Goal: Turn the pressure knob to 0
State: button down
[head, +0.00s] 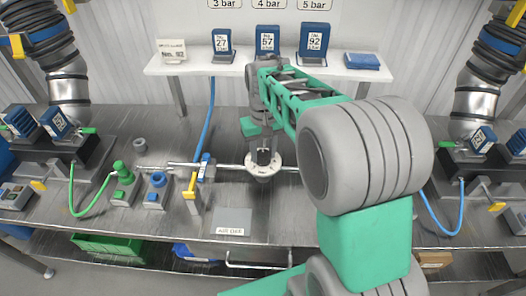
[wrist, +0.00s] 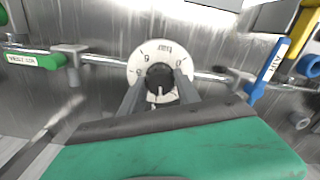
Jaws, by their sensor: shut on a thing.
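The pressure knob is a dark round knob (wrist: 159,77) at the centre of a white dial (wrist: 139,57) with black numbers, seen close up in the wrist view. A pale pointer mark on the knob points down in that view. The two grey fingers of my gripper (wrist: 160,92) are on either side of the knob and shut on it. In the head view the white dial (head: 263,171) sits on a metal pipe, with my gripper (head: 263,150) over it from above. The fingers and the green wrist body hide the lower part of the dial.
A metal pipe (wrist: 105,62) runs both ways from the dial. A green handle (wrist: 36,60) is at its left and a blue handle (wrist: 268,68) at its right in the wrist view. A blue hose (head: 209,120) and a yellow-handled valve (head: 191,187) stand left of the dial in the head view.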

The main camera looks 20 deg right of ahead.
jog(key=n, duration=0.6)
jog(key=shift+n, duration=0.3)
jog(key=n, duration=1.2)
jog(key=shift+n, duration=0.3)
jog(key=n, duration=0.5)
jog(key=shift+n, duration=0.3)
jog(key=c, duration=0.9)
grip_release()
jog(key=shift+r, duration=0.1)
